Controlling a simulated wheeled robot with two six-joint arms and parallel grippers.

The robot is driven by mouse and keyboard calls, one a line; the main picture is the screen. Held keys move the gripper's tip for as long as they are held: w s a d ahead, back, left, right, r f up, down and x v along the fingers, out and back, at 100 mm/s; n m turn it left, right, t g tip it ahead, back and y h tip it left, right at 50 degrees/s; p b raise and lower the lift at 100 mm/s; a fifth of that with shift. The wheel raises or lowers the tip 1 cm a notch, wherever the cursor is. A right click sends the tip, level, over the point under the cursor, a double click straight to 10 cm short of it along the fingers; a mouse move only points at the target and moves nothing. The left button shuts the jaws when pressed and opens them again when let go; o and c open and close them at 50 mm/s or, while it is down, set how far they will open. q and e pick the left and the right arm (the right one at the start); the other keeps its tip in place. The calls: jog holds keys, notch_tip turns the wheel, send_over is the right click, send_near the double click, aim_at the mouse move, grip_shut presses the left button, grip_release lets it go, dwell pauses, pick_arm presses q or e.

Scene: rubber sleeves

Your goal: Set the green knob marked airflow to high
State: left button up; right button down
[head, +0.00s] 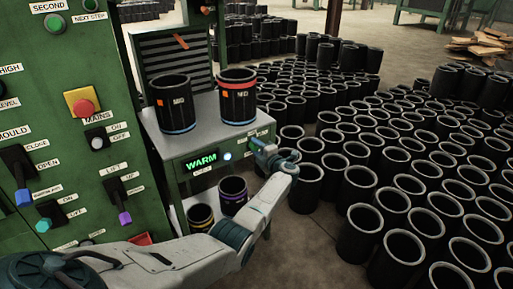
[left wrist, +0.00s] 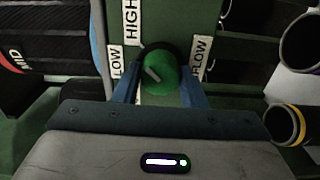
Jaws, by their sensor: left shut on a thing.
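The green airflow knob (left wrist: 160,72) shows in the left wrist view, round, with a short white mark slanting to the upper left. A HIGH label (left wrist: 132,22) is above left of it and a LOW label (left wrist: 117,66) is to its left. A label ending in FLOW (left wrist: 201,60) is at its right, partly hidden. My left gripper (left wrist: 158,92) is shut on the knob, one blue finger on each side. In the head view my left gripper (head: 264,156) is at the front of the grey-topped bench and largely hides the knob. My right gripper is not in view.
The bench (head: 200,146) bears two black sleeves (head: 238,97) and a lit WARM display (head: 202,161). A green control panel (head: 70,120) with switches and a red mains button (head: 84,106) stands at left. Many black sleeves (head: 400,200) crowd the floor at right.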

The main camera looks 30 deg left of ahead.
pick_arm(q)
jog(key=o, duration=1)
jog(key=shift+d, duration=0.15)
jog(key=shift+s+d, duration=0.1)
jog(key=shift+d, duration=0.2)
jog(key=v, duration=1)
jog(key=shift+f+p, duration=0.1)
jog(key=shift+p, duration=0.25)
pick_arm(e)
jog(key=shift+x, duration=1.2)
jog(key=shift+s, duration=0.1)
